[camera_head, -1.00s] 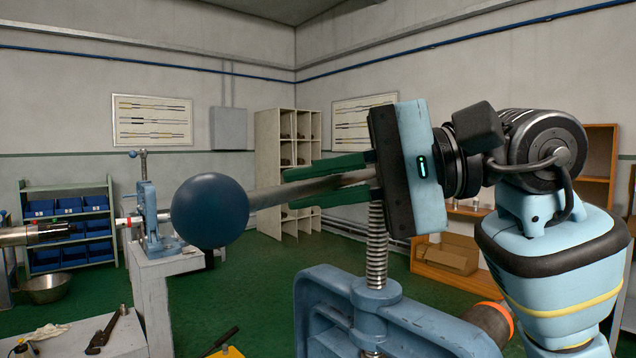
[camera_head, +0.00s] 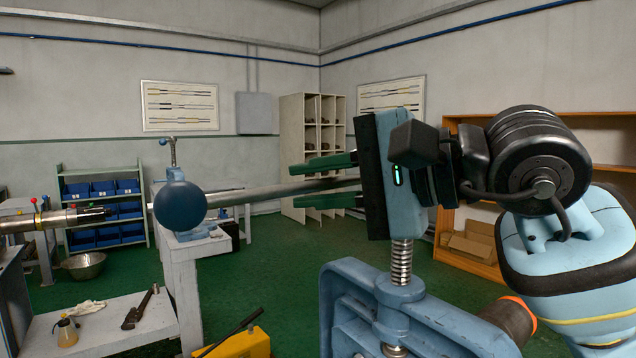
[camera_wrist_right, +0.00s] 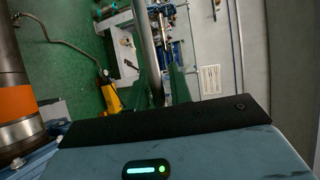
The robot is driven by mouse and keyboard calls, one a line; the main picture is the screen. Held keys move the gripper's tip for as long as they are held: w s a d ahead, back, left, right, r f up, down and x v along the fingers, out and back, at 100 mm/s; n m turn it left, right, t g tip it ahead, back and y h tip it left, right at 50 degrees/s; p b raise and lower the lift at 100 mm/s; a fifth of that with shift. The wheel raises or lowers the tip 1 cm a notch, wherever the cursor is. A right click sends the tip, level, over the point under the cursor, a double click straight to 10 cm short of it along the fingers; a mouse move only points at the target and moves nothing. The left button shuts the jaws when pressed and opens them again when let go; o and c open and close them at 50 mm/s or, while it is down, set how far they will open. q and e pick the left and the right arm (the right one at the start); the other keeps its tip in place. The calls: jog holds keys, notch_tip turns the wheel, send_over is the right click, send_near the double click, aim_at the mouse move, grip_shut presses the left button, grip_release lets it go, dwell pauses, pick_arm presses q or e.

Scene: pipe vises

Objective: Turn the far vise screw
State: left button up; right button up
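The far vise (camera_head: 172,150) stands on a grey bench at the left, its lower part hidden by a dark blue ball (camera_head: 181,206). The ball ends a long steel bar (camera_head: 265,192) that reaches toward my right gripper (camera_head: 308,183). The right gripper's two green fingers lie above and below the bar, with slight gaps showing, and look open around it. The wrist view shows the bar (camera_wrist_right: 146,30) running between the fingers. A near blue vise (camera_head: 375,300) with a threaded screw (camera_head: 402,265) stands below the gripper. The screw's top is hidden. My left gripper is not in view.
A steel pipe (camera_head: 50,219) reaches in from the left. A wrench (camera_head: 139,309) lies on the grey bench. A brown pipe end with an orange band (camera_head: 508,322) is beside the near vise. Green floor (camera_head: 285,270) is open between the benches.

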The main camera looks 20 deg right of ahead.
jog(key=shift+o, duration=1.1)
jog(key=shift+d, duration=0.1)
jog(key=shift+b+v, duration=0.35)
jog(key=shift+v, duration=3.45)
